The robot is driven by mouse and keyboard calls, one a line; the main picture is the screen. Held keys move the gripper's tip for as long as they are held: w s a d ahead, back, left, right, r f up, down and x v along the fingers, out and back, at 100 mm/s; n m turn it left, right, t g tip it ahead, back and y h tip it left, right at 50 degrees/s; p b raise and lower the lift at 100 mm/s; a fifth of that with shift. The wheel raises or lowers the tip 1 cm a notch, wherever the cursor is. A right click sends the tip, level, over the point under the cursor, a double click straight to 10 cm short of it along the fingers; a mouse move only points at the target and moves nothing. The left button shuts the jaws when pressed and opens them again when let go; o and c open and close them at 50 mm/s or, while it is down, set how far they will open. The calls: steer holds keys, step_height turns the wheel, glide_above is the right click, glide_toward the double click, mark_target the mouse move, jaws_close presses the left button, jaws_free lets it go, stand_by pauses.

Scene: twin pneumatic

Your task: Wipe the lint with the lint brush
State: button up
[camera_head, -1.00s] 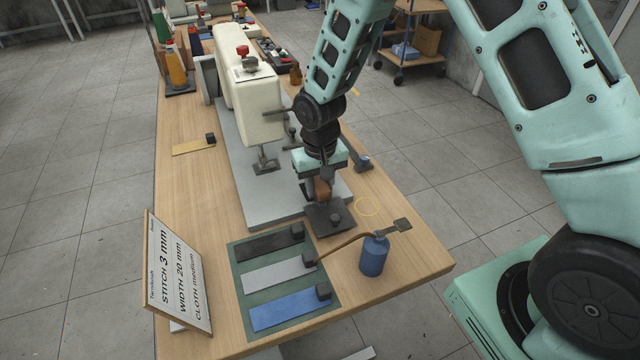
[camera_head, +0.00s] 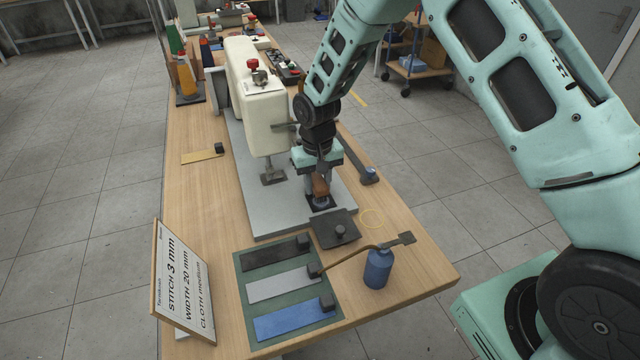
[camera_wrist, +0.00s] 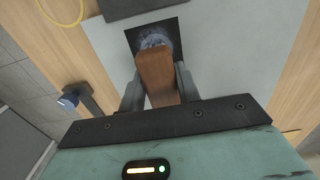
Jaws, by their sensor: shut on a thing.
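The lint brush (camera_head: 320,186) has a brown wooden handle, which also shows in the wrist view (camera_wrist: 157,78). My gripper (camera_head: 321,180) is shut on this handle; its fingers stand either side of it in the wrist view (camera_wrist: 158,88). The brush points down over a dark square opening (camera_head: 322,203) in the grey machine bed. In the wrist view, a grey-blue fuzzy patch (camera_wrist: 152,40) shows at the handle's far end inside the opening (camera_wrist: 176,24). I cannot tell whether it is lint or bristles, or whether the brush touches the bottom.
The cream sewing machine (camera_head: 258,95) stands close left of my gripper. A dark plate with a knob (camera_head: 330,240) lies in front of the opening. A blue bottle (camera_head: 378,268), cloth samples (camera_head: 290,315) and a sign (camera_head: 180,285) occupy the table's front.

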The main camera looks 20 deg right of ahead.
steer(key=shift+w, duration=0.55)
steer(key=shift+s, duration=0.1)
